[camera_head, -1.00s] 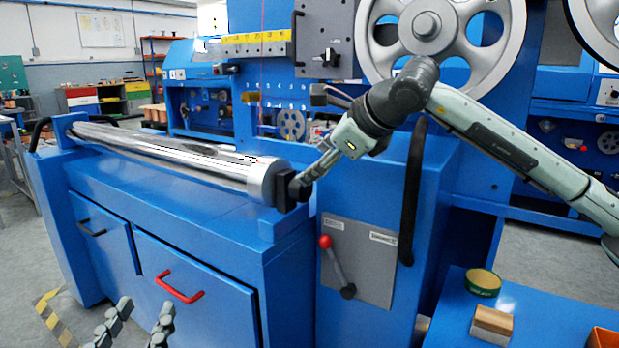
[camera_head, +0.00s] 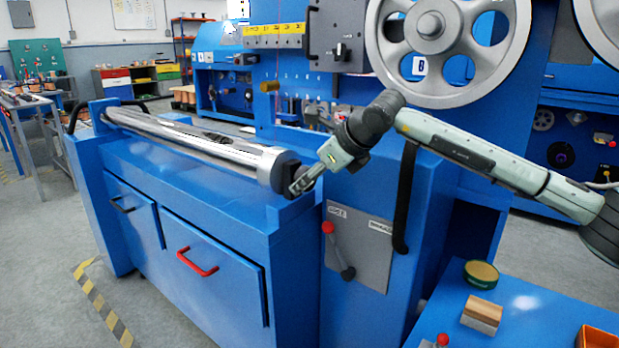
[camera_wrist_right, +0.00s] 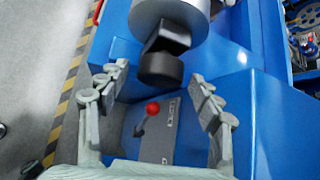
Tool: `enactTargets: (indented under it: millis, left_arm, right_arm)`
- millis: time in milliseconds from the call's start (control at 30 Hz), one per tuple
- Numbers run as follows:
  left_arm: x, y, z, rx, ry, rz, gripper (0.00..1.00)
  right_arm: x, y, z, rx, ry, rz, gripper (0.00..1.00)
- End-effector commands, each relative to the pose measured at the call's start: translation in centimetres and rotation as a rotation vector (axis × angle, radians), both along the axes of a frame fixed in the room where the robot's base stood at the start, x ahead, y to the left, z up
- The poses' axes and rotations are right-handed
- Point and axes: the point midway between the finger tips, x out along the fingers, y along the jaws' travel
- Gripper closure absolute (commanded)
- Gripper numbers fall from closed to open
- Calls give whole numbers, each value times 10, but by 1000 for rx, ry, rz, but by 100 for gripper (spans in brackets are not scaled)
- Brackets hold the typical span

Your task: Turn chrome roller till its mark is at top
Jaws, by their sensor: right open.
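The chrome roller (camera_head: 195,143) lies along the top of the blue cabinet, with a wider grey collar at its right end. Its dark end block and round black end show in the right wrist view, where the roller's grey end (camera_wrist_right: 178,14) is at the top. I cannot make out a mark on it. My right gripper (camera_head: 298,186) is at the roller's right end. In the right wrist view the gripper (camera_wrist_right: 160,95) is open, with its fingers apart on both sides below the black end (camera_wrist_right: 160,68), touching nothing visible. My left gripper is out of view.
A red-knobbed lever (camera_head: 338,250) on a grey plate is below the gripper. A large spoked wheel (camera_head: 375,45) stands above my right arm.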

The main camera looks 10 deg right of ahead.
Motion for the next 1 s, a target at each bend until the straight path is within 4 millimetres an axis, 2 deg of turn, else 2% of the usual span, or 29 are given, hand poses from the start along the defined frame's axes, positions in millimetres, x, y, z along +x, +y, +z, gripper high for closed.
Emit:
enactTargets:
  millis: [133, 400, 800, 1000]
  left_arm:
    - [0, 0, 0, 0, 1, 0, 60]
    - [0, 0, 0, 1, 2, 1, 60]
    - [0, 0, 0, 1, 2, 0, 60]
    - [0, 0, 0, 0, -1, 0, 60]
  right_arm:
    - [6, 3, -7, -1, -1, 0, 35]
    - [7, 3, -7, -2, -1, 1, 36]
    - [7, 3, -7, -2, -1, 1, 84]
    - [7, 3, -7, -2, -1, 1, 84]
